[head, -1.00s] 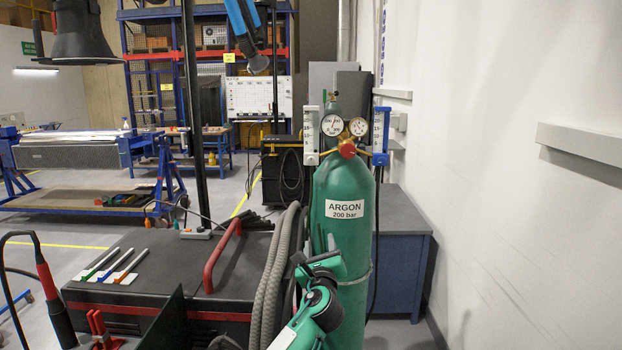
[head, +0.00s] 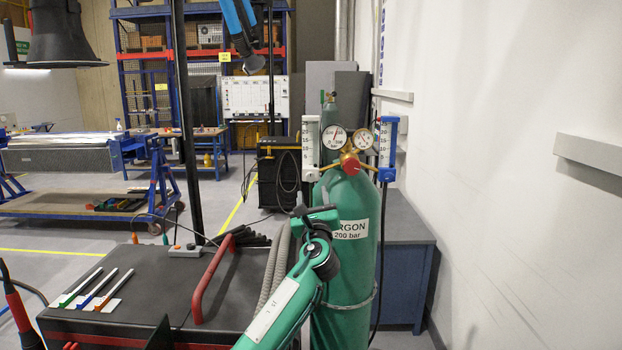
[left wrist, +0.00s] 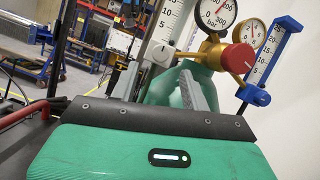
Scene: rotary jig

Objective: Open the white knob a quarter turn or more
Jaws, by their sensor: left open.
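The white knob (head: 310,174) is at the foot of the left flowmeter tube (head: 310,146), on the regulator above the green argon cylinder (head: 345,275). The knob also shows in the left wrist view (left wrist: 161,54), beyond and above my fingers. My left gripper (head: 318,212) is in front of the cylinder, below the knob and apart from it. In the left wrist view its two grey fingers (left wrist: 162,82) are spread, with nothing held between them. In the head view the fingers are mostly hidden by the gripper body. My right gripper is not in view.
A red knob (head: 350,165) and two gauges sit between the flowmeters. The right flowmeter has a blue body (head: 387,150). A dark cabinet (head: 150,295) with a red handle (head: 211,280) and grey hose stands at left. The wall is at right.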

